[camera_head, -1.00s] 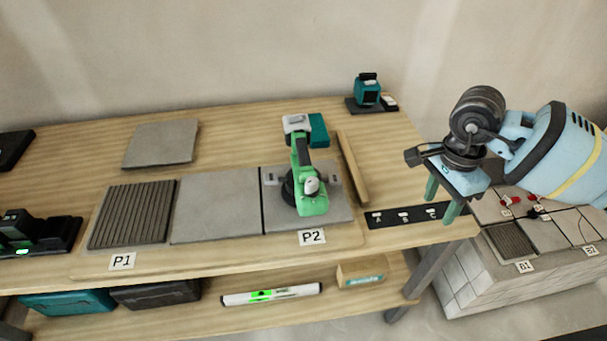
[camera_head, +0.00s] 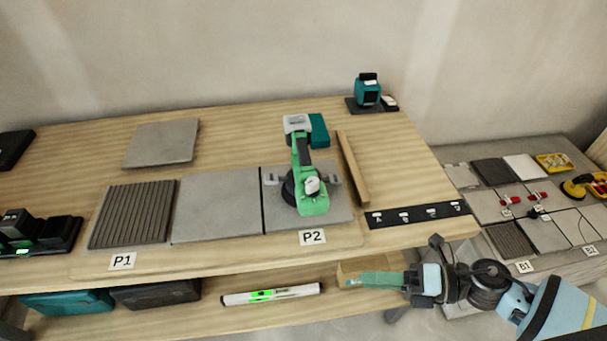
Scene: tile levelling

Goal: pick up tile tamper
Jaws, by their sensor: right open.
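A pale wooden block (camera_head: 352,266), which looks like the tile tamper, lies on the lower shelf near its right end. The fingers of my right gripper (camera_head: 362,281) cover most of its front. That gripper is open and points left across the block, its fingers seen nearly edge-on. I cannot tell whether the fingers touch the block or are in front of it. My left gripper is not in view.
A white level (camera_head: 270,294) lies left of the block on the shelf, with dark and teal cases (camera_head: 156,292) further left. Above, a green power tool (camera_head: 308,187) stands on the P2 tile. The workbench front edge (camera_head: 230,264) overhangs the shelf.

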